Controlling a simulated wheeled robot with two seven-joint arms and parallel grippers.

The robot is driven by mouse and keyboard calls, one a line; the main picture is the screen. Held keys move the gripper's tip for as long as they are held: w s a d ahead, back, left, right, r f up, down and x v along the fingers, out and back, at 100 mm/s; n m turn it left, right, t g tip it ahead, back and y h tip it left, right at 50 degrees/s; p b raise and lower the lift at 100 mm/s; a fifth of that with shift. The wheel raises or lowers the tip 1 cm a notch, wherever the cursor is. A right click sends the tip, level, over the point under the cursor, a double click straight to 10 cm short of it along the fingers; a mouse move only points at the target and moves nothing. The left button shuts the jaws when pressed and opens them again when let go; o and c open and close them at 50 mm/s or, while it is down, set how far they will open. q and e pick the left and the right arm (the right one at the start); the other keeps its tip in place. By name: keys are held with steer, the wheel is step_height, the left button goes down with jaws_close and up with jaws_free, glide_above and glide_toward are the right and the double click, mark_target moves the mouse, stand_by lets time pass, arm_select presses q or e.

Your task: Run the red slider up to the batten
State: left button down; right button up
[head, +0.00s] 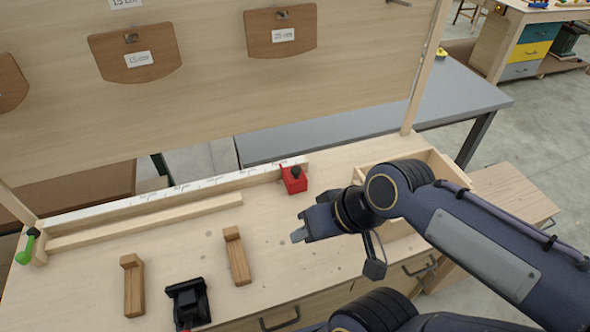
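The red slider (293,179), a block with a dark knob on top, sits at the right end of the white-marked rule (190,187) at the back of the bench. The batten (150,222), a long pale wooden strip, lies on the bench along the front of the rule. Its right end is to the left of the slider, with a clear gap between them. My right gripper (299,234) is in front of the slider, apart from it, with nothing seen in it. Its fingers overlap in this view, so their opening is unclear.
A green lever (27,246) stands at the rule's left end. Two brown wooden pieces (133,286) (237,256) and a black device (188,302) are on the bench in front of the batten. A pale wooden tray (437,165) stands at the right, partly behind my arm.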

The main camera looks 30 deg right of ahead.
steer(key=o, duration=0.5)
steer(key=w+d, duration=0.1)
steer(key=w, duration=0.1)
steer(key=w+d+m+b, duration=0.1)
steer(key=w, duration=0.1)
steer(key=w+d+r+m+g, duration=0.1)
steer(key=w, duration=0.1)
steer(key=shift+d, duration=0.4)
steer(key=shift+c, duration=0.2)
steer(key=shift+o, duration=0.4)
steer(key=w+d+m+g+h+b, duration=0.1)
steer(key=w+d+m+b, duration=0.1)
steer(key=w+d, duration=0.2)
steer(key=w+f, duration=0.1)
steer(key=w, duration=0.2)
steer(key=shift+w+d+m+g, duration=0.25)
steer(key=shift+w+m+g, duration=0.05)
steer(key=shift+w, duration=0.05)
steer(key=m+g+h+b, duration=0.2)
steer(key=m+g, duration=0.1)
steer(key=m, duration=0.2)
glide_toward(296, 169)
steer(key=shift+s+a+f, duration=0.2)
steer(key=shift+s+a, duration=0.15)
steer(key=shift+s, duration=0.05)
steer(key=shift+w+d+f+h, duration=0.15)
steer(key=shift+w+f+h, duration=0.1)
steer(key=shift+h, duration=0.05)
steer(key=shift+f, duration=3.85)
